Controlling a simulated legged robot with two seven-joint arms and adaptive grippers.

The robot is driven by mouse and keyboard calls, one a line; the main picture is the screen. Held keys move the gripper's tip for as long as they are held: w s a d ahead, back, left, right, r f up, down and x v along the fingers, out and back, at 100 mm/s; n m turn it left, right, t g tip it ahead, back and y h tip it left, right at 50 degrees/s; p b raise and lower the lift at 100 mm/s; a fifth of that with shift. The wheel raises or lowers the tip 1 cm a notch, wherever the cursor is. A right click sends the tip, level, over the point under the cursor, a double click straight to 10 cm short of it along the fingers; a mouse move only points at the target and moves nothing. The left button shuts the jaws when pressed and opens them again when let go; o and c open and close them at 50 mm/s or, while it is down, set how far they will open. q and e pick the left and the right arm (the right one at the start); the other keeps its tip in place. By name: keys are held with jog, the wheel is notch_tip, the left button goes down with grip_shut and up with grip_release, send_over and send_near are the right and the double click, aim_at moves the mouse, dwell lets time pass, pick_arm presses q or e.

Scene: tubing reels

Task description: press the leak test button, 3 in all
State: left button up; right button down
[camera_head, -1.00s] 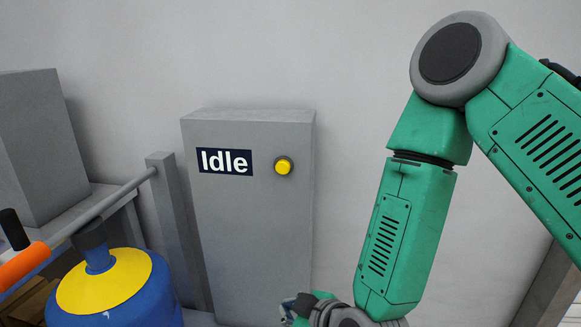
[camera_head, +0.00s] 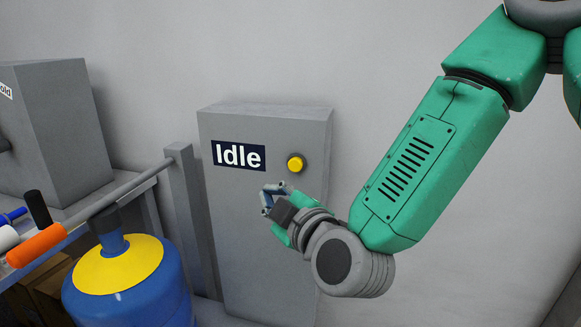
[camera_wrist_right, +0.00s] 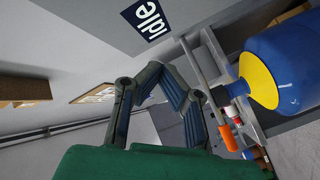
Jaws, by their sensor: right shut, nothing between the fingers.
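The leak test button (camera_head: 295,162) is a round yellow button on the upper right of a grey cabinet (camera_head: 240,230). A dark label (camera_head: 239,156) reading "Idle" is to its left, and the label also shows at the top of the right wrist view (camera_wrist_right: 147,17). My right gripper (camera_head: 268,200) is shut and empty, in front of the cabinet, below and left of the button in the picture, apart from it. In the right wrist view its fingers (camera_wrist_right: 165,75) show, but the button does not. My left gripper is out of view.
A blue bottle with a yellow top (camera_head: 120,265) stands at lower left, beside a grey post and rail (camera_head: 185,190). An orange-handled tool (camera_head: 36,245) and a grey box (camera_head: 60,130) are at far left. The wall right of the cabinet is bare.

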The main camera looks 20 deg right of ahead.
aim_at(295, 165)
jog(key=shift+w+d+f, duration=0.1)
jog(key=shift+w+d, duration=3.3)
jog(key=shift+w, duration=0.25)
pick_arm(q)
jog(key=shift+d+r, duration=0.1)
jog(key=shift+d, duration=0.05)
pick_arm(e)
jog(key=shift+a, duration=0.6)
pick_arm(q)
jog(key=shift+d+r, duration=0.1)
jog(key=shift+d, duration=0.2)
pick_arm(e)
jog(key=shift+d, duration=0.4)
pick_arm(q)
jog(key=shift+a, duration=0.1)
pick_arm(e)
jog(key=shift+a, duration=0.1)
